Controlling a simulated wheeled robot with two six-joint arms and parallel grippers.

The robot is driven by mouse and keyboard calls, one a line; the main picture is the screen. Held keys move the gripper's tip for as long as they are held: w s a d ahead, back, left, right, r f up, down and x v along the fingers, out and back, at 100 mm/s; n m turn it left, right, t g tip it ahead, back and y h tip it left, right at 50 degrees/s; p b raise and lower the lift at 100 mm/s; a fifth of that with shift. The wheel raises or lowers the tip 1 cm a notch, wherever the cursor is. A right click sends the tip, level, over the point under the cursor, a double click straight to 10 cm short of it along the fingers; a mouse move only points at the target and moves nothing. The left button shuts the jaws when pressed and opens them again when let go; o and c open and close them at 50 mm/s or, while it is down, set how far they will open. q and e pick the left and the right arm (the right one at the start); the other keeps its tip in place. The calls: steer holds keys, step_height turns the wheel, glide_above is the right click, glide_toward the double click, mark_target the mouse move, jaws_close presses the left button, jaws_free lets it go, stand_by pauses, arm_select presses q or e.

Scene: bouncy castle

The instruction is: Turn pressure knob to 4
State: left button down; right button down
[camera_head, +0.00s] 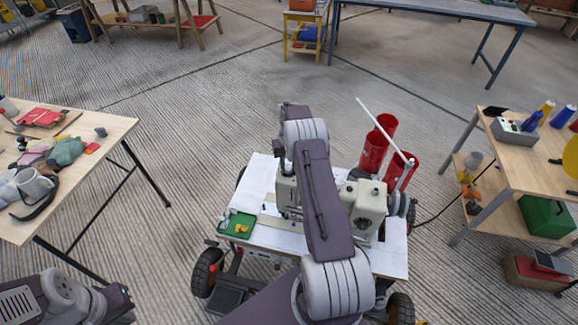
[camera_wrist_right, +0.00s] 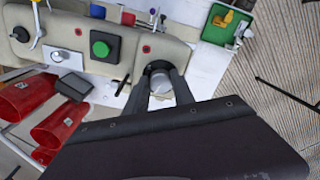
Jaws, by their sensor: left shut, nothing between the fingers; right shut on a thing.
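A cream sewing machine (camera_head: 369,203) stands on the white top of a wheeled cart, partly hidden behind my right arm. In the right wrist view its cream body (camera_wrist_right: 190,25) runs across the top. The pale grey round pressure knob (camera_wrist_right: 158,84) sits at the body's edge, in a dark recess. My right gripper (camera_wrist_right: 160,90) is shut on this knob, one dark finger on each side. No number or pointer on the knob can be read. In the head view my right gripper is mostly hidden by its own arm. My left arm shows at the lower left, its fingers out of frame.
A green tray (camera_head: 229,231) with yellow pieces lies on the cart's left. A black box with a green button (camera_wrist_right: 103,45) is on the machine. Cluttered tables (camera_head: 112,126) stand left and right.

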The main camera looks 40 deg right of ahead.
mark_target(288, 168)
steer(key=m, duration=0.4)
steer(key=shift+w+r, duration=0.1)
steer(key=shift+m, duration=2.1)
steer(key=c, duration=1.1)
jaws_free()
steer(key=shift+o, duration=0.2)
steer(key=shift+r, duration=0.1)
step_height(288, 168, up, 9)
